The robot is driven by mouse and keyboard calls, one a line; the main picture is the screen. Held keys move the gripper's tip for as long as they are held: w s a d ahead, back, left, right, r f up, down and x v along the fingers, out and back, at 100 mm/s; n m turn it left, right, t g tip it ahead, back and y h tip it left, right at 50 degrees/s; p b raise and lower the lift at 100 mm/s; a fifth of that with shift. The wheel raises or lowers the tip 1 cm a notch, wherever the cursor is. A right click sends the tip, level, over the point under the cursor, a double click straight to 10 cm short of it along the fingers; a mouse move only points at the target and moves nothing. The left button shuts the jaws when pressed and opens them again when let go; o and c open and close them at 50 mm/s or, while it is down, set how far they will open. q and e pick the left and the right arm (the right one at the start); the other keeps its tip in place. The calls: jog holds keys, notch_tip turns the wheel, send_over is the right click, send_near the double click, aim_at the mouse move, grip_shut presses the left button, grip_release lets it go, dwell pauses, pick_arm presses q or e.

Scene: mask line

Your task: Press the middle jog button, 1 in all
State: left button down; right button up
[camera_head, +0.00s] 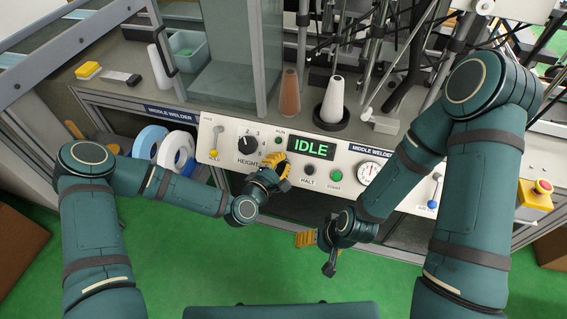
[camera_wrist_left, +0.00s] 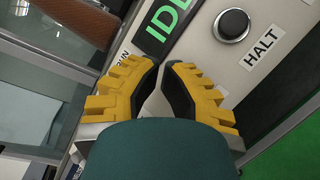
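The control panel (camera_head: 225,165), labelled MIDDLE WELDER, faces me with a green IDLE display (camera_head: 311,148). My left gripper (camera_head: 278,162) is just left of and below the display, over the panel. In the left wrist view its yellow fingers (camera_wrist_left: 161,66) have their tips together, with nothing seen between them. No button labelled jog can be read; the panel behind the left gripper is hidden. The black HALT button (camera_head: 309,169) is right of the left gripper and also shows in the left wrist view (camera_wrist_left: 232,25). My right gripper (camera_head: 305,239) hangs below the panel, its fingers partly hidden.
The panel also carries a black HEIGHT knob (camera_head: 248,145), a green START button (camera_head: 336,175), a gauge (camera_head: 369,173) and a blue-knobbed lever (camera_head: 433,203). A red emergency button (camera_head: 543,186) is at the right. Rolls (camera_head: 176,151) sit at the left. Green floor is open below.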

pick_arm(q)
jog(key=s+r+p, duration=0.1)
jog(key=s, duration=0.1)
jog(key=s+a+r+p, duration=0.1)
jog(key=r, duration=0.1)
jog(key=shift+s+a+r, duration=0.1)
jog(key=shift+s, duration=0.25)
dwell(0.9)
jog(key=s+a+f+m+g+y, duration=0.2)
jog(key=s+f+m+g, duration=0.6)
jog(key=s+f+m, duration=0.15)
jog(key=s+a+f+m+g+y, duration=0.1)
jog(key=s+a+m+g+y, duration=0.2)
jog(key=s+a+m, duration=0.3)
jog(key=shift+s+a+g, duration=0.85)
jog(key=shift+s+g, duration=0.05)
jog(key=shift+s, duration=0.1)
jog(key=shift+f, duration=0.1)
